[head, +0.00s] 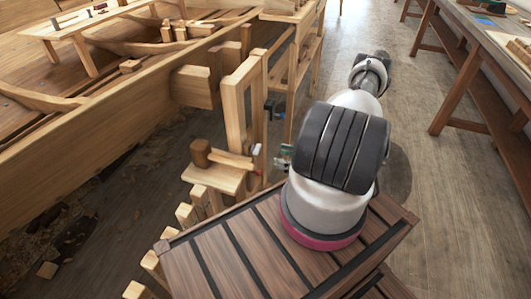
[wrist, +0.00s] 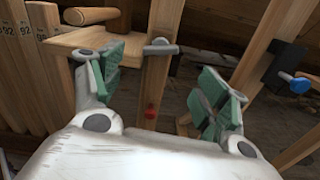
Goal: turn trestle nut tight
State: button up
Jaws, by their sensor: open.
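A wooden trestle post (wrist: 158,85) stands upright in front of my gripper (wrist: 166,88) in the wrist view. A grey bar-shaped piece (wrist: 160,48), which looks like a wing nut, sits on the post's face. It shows as a small pale piece (head: 257,149) in the head view. A small red piece (wrist: 150,111) is lower on the same post. My gripper is open and empty, its green pads apart on either side of the post in the picture. The grey piece appears beyond the pads; contact cannot be seen. In the head view my arm hides most of the gripper (head: 284,156).
A wooden mallet-like block (head: 201,153) rests on a small shelf (head: 215,178) left of the post. A black clamp with a blue knob (wrist: 299,85) is on another post at right. The planked hull (head: 130,75) lies left; a slatted bench top (head: 240,255) is below my arm.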

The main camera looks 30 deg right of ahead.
aim_at(255, 149)
jog(key=w+a+n, duration=0.3)
jog(key=w+a, duration=0.1)
jog(key=w, duration=0.2)
jog(key=shift+w+a+n, duration=0.15)
jog(key=shift+a+n, duration=0.15)
jog(key=shift+a, duration=0.1)
jog(key=c, duration=1)
